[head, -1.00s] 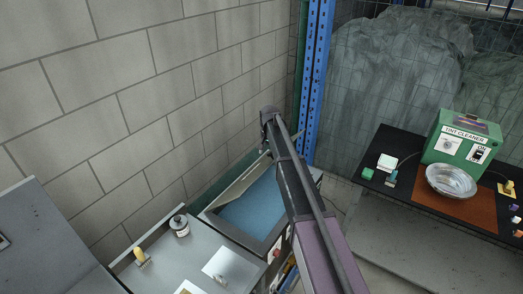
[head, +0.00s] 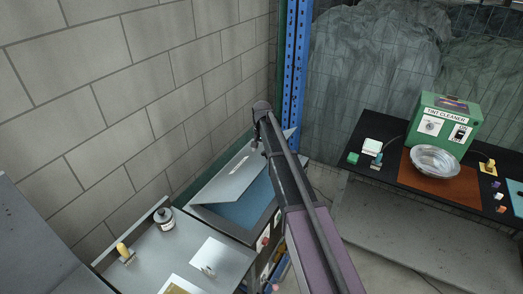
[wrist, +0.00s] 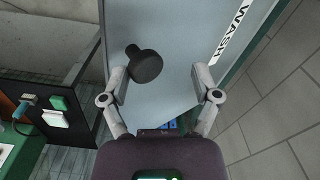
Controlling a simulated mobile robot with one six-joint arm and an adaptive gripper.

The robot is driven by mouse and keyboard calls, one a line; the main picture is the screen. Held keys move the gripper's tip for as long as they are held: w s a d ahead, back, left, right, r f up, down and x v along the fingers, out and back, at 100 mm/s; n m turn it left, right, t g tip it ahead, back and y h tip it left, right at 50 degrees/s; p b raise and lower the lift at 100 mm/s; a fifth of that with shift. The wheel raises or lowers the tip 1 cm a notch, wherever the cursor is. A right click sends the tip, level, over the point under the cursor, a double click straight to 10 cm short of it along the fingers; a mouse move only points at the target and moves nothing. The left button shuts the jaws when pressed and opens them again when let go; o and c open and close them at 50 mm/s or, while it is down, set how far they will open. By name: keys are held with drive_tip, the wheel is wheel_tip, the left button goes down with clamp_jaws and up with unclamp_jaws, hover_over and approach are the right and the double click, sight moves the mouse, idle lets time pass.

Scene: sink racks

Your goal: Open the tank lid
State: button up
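The grey tank lid (head: 232,182) is partly open in the head view, tilted over the tank (head: 226,226), with blue liquid (head: 258,203) showing beneath it. In the wrist view the lid (wrist: 180,45) fills the middle, with a "WASH" label along its right side and a black knob (wrist: 146,64). My gripper (wrist: 160,76) is open, its two fingers spread in front of the lid. The knob is nearer the left finger and is not gripped. I cannot tell whether a finger touches the lid. In the head view my arm hides the gripper and part of the tank.
A block wall (head: 130,100) stands behind the tank and a blue rack post (head: 292,70) beyond it.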

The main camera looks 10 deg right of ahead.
drive_tip(key=shift+w+r, duration=0.1)
drive_tip(key=shift+r, duration=0.05)
drive_tip(key=w+a+r+p, duration=0.2)
drive_tip(key=a+r+p, duration=0.1)
drive_tip(key=r+p, duration=0.3)
drive_tip(key=w+a+r+p, duration=0.3)
drive_tip(key=a+r+p, duration=0.1)
drive_tip(key=r+p, duration=0.2)
drive_tip(key=shift+a+r+p, duration=0.2)
drive_tip(key=shift+r+p, duration=0.15)
drive_tip(key=shift+p, duration=0.15)
idle(1.7)
drive_tip(key=shift+w, duration=0.1)
idle(0.4)
drive_tip(key=s+d+f+b, duration=0.5)
drive_tip(key=d+f+b, duration=0.2)
drive_tip(key=f+b, duration=0.1)
drive_tip(key=s+d+f+b, duration=0.5)
drive_tip(key=d+f+b, duration=0.2)
drive_tip(key=f+b, duration=0.1)
drive_tip(key=shift+s+d+f+b, duration=0.15)
drive_tip(key=shift+s+f+b, duration=0.05)
drive_tip(key=shift+f+b, duration=0.15)
drive_tip(key=shift+f, duration=0.2)
wheel_tip(320, 180, down, 13)
drive_tip(key=b, duration=1.3)
drive_tip(key=shift+f+b, duration=0.2)
drive_tip(key=shift+b, duration=0.2)
